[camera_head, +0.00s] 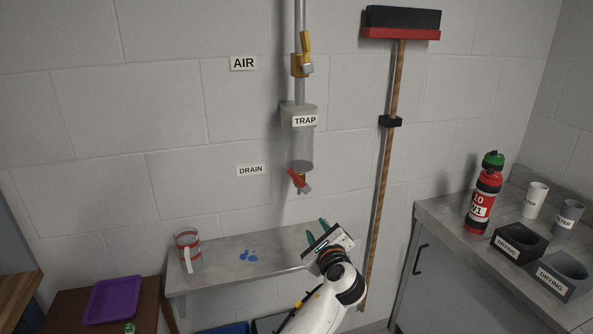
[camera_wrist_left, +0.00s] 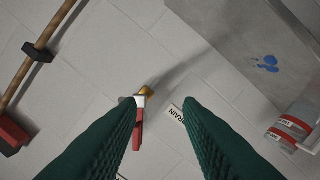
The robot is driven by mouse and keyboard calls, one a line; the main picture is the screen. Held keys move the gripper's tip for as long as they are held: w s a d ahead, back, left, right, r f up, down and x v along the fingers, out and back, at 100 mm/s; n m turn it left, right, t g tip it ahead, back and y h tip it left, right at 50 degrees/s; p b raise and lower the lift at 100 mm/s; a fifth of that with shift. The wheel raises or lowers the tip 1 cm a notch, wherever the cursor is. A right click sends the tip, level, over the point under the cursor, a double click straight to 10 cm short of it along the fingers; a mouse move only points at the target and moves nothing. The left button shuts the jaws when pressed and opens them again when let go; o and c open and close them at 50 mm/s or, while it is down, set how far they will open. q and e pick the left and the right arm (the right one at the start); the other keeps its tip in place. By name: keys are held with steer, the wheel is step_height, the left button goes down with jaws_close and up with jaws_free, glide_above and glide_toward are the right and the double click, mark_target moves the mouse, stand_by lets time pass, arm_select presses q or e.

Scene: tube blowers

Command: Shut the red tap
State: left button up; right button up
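The red tap (camera_head: 297,178) is under the clear trap bowl on the wall pipe, beside the DRAIN label (camera_head: 251,170). Its red lever slants across the brass and grey body. In the left wrist view the red tap (camera_wrist_left: 138,131) shows partly behind the tip of the left-hand finger, its brass part above. My left gripper (camera_head: 317,230) is open and empty, below and slightly right of the tap in the head view. In the wrist view its two green fingers (camera_wrist_left: 160,103) are wide apart; contact with the lever cannot be told. My right gripper is not in view.
A yellow tap (camera_head: 303,57) is higher on the pipe by the AIR label. A shelf (camera_head: 215,282) below holds a clear jug (camera_head: 188,251) and blue spots. A broom (camera_head: 386,170) hangs right of the pipe. The right-hand counter (camera_head: 450,222) holds a red bottle and drying holders.

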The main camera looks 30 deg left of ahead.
arm_select(q)
steer(key=y, duration=0.2)
glide_toward(296, 179)
steer(key=shift+n, duration=0.3)
steer(key=p+x, duration=0.3)
steer(key=x, duration=0.5)
steer(key=shift+w+a+p, duration=0.2)
steer(key=shift+p, duration=0.2)
steer(key=shift+w+a, duration=0.25)
steer(key=shift+a, duration=0.1)
jaws_close()
